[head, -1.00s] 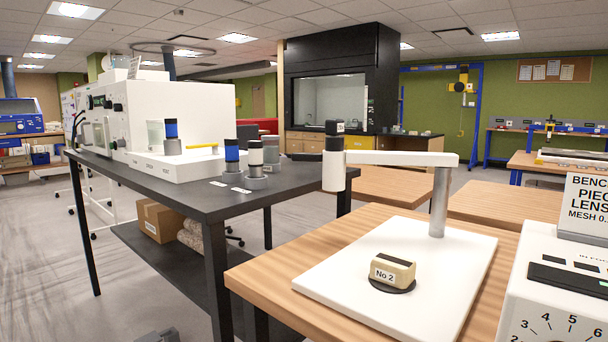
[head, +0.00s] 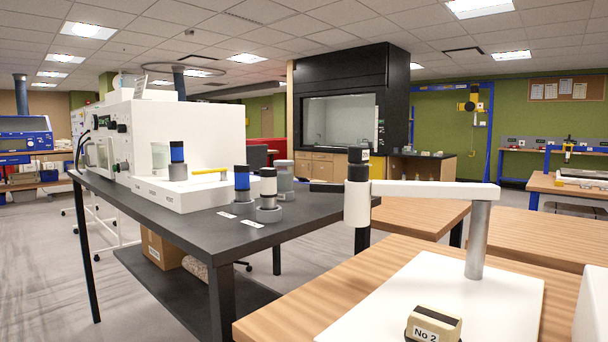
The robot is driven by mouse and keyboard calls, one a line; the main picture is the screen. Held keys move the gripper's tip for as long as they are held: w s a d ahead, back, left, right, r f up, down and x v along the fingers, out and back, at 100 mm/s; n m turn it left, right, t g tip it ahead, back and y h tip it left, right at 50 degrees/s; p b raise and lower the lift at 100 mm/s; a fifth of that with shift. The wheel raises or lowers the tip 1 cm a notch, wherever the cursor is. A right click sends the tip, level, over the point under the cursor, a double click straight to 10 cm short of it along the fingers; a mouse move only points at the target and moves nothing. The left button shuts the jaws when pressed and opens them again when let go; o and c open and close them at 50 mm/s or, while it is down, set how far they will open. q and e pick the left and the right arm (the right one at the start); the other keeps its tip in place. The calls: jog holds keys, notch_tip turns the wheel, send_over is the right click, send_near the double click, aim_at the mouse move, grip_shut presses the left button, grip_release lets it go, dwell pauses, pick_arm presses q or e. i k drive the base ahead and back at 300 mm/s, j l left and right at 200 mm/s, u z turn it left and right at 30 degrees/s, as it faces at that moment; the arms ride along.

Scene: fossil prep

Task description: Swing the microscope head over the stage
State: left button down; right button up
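The microscope has a white cylindrical head (head: 357,203) with a dark top. It hangs at the left end of a white horizontal arm (head: 430,189), which is carried by a grey post (head: 478,240). The white stage base (head: 420,285) lies on a wooden table. The head is off the left edge of the base, over the gap beside the table. A tan block marked "No 2" (head: 434,324) is on the base at the bottom of the head view, partly cut off. Neither of my grippers shows.
A long dark bench (head: 200,209) to the left holds a white machine (head: 175,133) and several blue-, black- and white-topped cylinders. The wooden table (head: 290,318) fills the lower right. A white device (head: 594,315) is cut off at the right edge. Grey floor is free at left.

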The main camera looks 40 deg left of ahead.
aim_at(358, 189)
jog(key=k+j, duration=0.15)
jog(key=j, duration=0.25)
jog(key=k+j, duration=0.1)
jog(key=j, duration=0.35)
jog(key=k+j, duration=0.15)
jog(key=j, duration=0.25)
jog(key=k+j+z, duration=0.1)
jog(key=j, duration=0.3)
